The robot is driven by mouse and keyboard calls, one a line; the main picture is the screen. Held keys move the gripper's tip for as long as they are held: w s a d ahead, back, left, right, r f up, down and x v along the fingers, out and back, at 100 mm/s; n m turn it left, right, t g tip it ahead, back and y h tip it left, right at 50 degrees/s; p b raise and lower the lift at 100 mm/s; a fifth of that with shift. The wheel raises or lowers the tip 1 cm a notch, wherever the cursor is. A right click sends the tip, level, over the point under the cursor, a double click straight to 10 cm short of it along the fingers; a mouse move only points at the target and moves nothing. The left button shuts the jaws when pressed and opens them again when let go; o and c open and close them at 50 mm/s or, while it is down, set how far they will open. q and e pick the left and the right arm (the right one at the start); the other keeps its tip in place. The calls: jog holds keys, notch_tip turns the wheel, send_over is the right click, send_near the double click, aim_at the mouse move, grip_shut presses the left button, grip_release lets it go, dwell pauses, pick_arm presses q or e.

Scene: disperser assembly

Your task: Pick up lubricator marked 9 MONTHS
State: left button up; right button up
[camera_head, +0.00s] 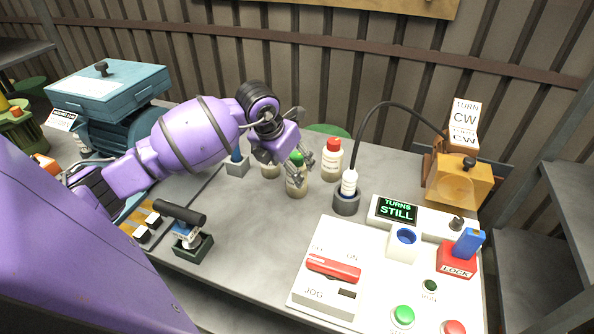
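Several small cream bottles that look like lubricators stand on the grey table. One with a green cap (296,187) is upright below my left gripper (298,166). One with a red cap (331,163) stands to its right. Another bottle (270,170) stands to its left, its top hidden behind my wrist. The labels are too small to read, so I cannot tell which is marked 9 MONTHS. My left gripper's fingers are at the green cap; whether they are closed on it is unclear. My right gripper is not in view.
A white control panel (318,290) with buttons and a red handle fills the front right. A black-handled tool (180,212) sits front left. The table's middle (245,225) is clear.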

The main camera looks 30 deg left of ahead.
aim_at(292, 191)
pick_arm(q)
jog(key=x, duration=0.7)
jog(key=shift+w+d+f, duration=0.1)
jog(key=shift+d+f, duration=0.1)
jog(key=shift+d, duration=0.05)
jog(key=c, duration=1.6)
jog(key=shift+r, duration=0.1)
grip_shut()
